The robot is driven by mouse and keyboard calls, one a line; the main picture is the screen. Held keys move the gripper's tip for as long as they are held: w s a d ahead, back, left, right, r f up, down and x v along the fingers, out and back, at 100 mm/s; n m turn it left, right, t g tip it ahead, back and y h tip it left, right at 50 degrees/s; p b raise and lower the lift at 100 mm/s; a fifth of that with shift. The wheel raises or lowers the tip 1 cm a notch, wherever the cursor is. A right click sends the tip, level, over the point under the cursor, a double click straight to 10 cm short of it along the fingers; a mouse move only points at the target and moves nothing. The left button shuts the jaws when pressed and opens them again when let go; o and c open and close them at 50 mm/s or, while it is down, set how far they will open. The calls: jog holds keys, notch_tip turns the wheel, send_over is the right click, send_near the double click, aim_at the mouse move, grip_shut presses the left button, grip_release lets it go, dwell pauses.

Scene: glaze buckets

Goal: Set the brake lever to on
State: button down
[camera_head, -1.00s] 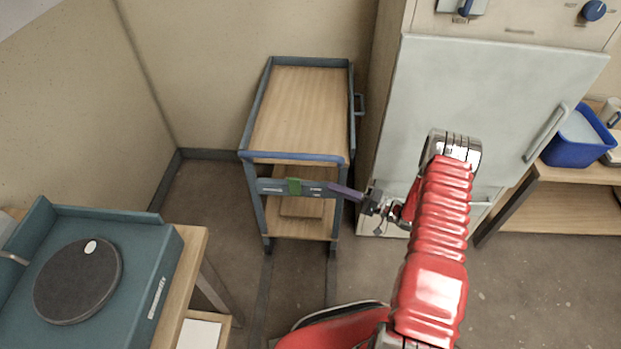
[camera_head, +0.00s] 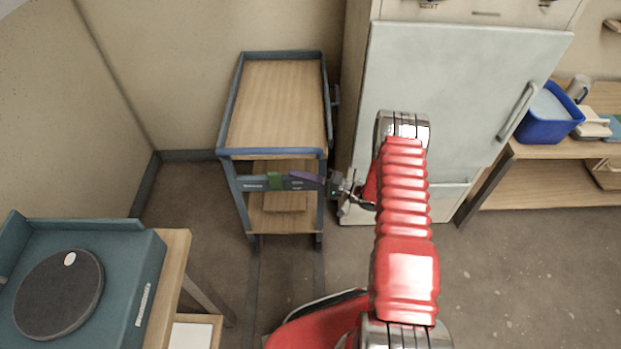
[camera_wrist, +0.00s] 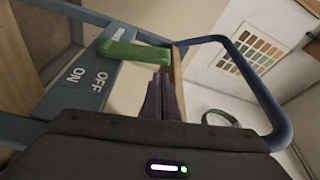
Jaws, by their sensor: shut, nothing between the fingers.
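The green brake lever (camera_head: 274,181) sits on the grey-blue front bar (camera_head: 252,184) of the wheeled cart. In the wrist view the lever (camera_wrist: 135,51) lies across the upper part of a plate (camera_wrist: 88,92) marked ON and OFF. I cannot tell which mark it is set to. My gripper (camera_head: 294,179) is shut and empty, its purple fingers just right of the lever along the bar. In the wrist view the fingertips (camera_wrist: 160,78) are close to the lever's right end. Whether they touch it I cannot tell.
The cart's wooden top (camera_head: 279,105) is empty. A pale cabinet (camera_head: 455,95) stands close on the cart's right. A teal wheel table (camera_head: 140,275) is at lower left. A blue tub (camera_head: 545,130) stands on a shelf at right. Floor is clear in front of the cart.

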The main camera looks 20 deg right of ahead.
aim_at(275, 182)
jog(key=x, duration=0.3)
jog(key=shift+w+a, duration=0.15)
